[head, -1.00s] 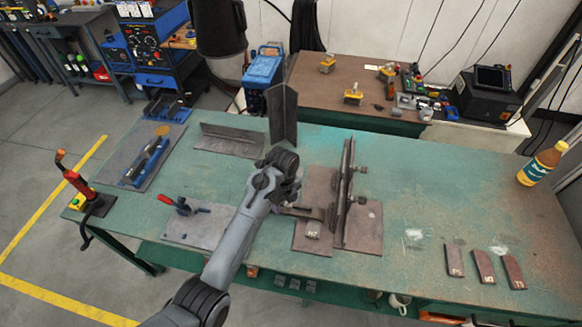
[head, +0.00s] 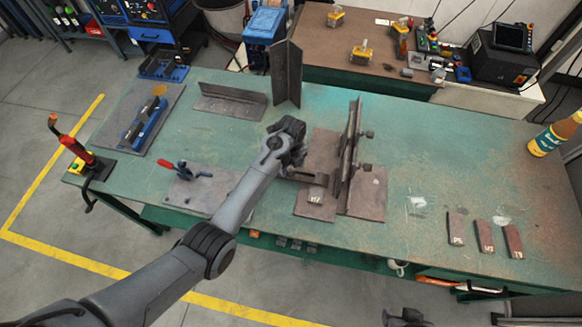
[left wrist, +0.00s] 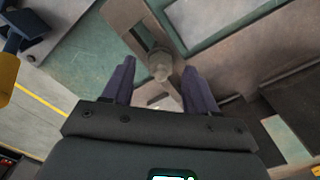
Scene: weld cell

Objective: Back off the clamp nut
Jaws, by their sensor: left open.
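The clamp nut (left wrist: 161,62) is a grey hex head on a slotted clamp strap (left wrist: 143,28) in the left wrist view. My left gripper (left wrist: 159,70) is open, with one dark finger on each side of the nut as seen from the wrist. A gap shows at both sides; I cannot tell how deep the fingers reach. In the head view my left gripper (head: 297,160) is over the clamp strap (head: 308,178), beside the upright plate (head: 349,150). The nut is hidden there by my wrist.
A red-handled toggle clamp (head: 182,170) stands left of my arm. A tall angle piece (head: 287,72) rises behind my wrist. Small labelled plates (head: 485,237) lie at the right front, and a bottle (head: 553,135) stands at the right. The table between them is mostly bare.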

